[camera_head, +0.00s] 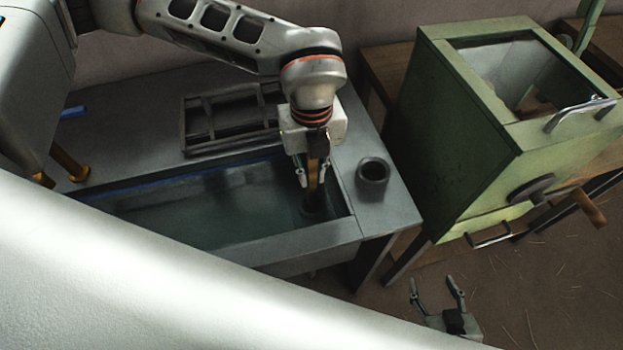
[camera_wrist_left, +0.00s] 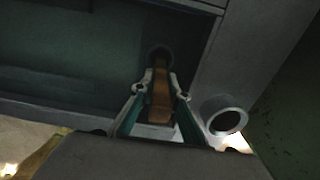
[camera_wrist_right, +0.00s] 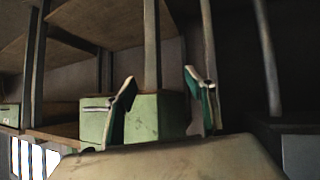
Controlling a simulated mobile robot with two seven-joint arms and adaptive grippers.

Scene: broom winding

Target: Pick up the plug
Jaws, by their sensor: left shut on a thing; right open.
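The plug (camera_head: 315,184) has an upright brown handle and a dark round lower end, at the right end of the water-filled basin (camera_head: 287,242). My left gripper (camera_head: 312,173) points down over the basin and is shut on the plug's handle. In the left wrist view the plug's brown handle (camera_wrist_left: 161,92) runs between the fingers towards the dark round end. I cannot tell whether that end touches the basin floor. My right gripper (camera_head: 438,291) is open and empty, low above the floor, right of the basin. Its spread fingers also show in the right wrist view (camera_wrist_right: 160,88).
A hollow dark cylinder (camera_head: 373,175) stands on the basin's right rim, close to my left gripper. A framed rack (camera_head: 232,116) lies behind the water. A green cabinet (camera_head: 470,130) with a crank stands to the right. Open floor (camera_head: 540,290) lies at the lower right.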

